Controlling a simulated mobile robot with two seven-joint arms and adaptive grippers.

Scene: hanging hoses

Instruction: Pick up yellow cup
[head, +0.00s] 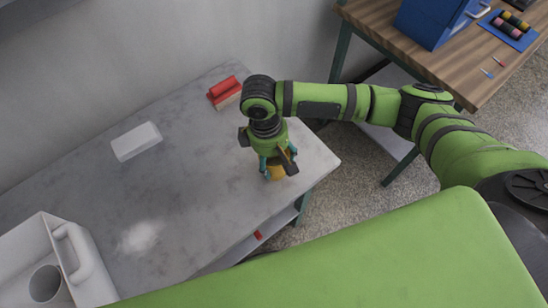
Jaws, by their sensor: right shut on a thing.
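The yellow cup (274,173) is near the right end of the grey table (200,191), mostly hidden under my right gripper. My right gripper (277,168) points down from above and is shut on the cup, with its fingers at the cup's sides. I cannot tell whether the cup touches the table top. My left gripper is not in view.
A red brush (225,92) and a white block (136,141) lie on the table. A white caddy (62,250) holding a grey cup (46,284) stands at the lower left. A wooden bench (400,45) with a blue box (432,22) is at upper right. The table's middle is clear.

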